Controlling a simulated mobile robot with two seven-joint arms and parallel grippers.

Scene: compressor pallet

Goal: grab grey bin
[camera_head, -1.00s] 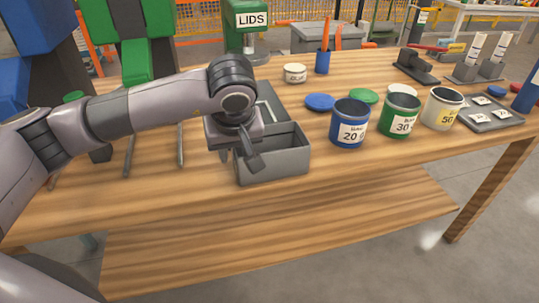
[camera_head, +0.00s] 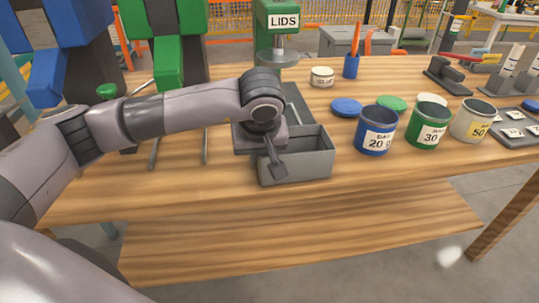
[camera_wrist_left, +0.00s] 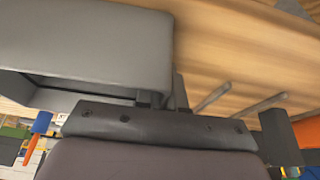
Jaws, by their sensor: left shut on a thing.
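The grey bin (camera_head: 305,167) is an open-topped box near the front edge of the wooden table in the head view. In the left wrist view the bin (camera_wrist_left: 90,45) fills the upper left, close to the gripper. My left gripper (camera_head: 275,168) is at the bin's left end and is shut on its wall. One finger shows outside the bin's front left corner; the hand hides part of that end. In the left wrist view the gripper (camera_wrist_left: 170,100) meets the bin's edge. My right gripper is not in view.
Blue (camera_head: 376,131), green (camera_head: 428,127) and white (camera_head: 471,120) cans stand right of the bin. Coloured lids (camera_head: 346,107) lie behind them. A green LIDS stand (camera_head: 277,32) is behind. Bare table (camera_head: 400,165) lies right of the bin.

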